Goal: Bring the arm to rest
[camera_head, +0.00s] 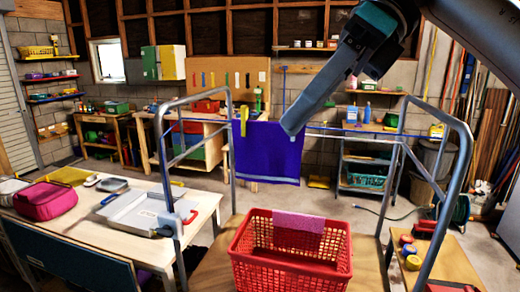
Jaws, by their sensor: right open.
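My right arm (460,35) comes in from the top right corner. Its gripper (293,126) hangs in the air near the upper middle of the view, pointing down and left. The jaws are open and I see nothing between them; they show mostly from the side, so one finger largely hides the other. The gripper tip overlaps the top right corner of a purple cloth (262,152) in the picture; I cannot tell whether they touch. My left gripper is not in view.
A red basket (290,277) with a pink cloth (298,222) over its far rim stands below on a wooden surface. Grey metal rails (465,150) rise on both sides. A table (95,225) at left holds a grey tray (135,212) and pink bag (45,200).

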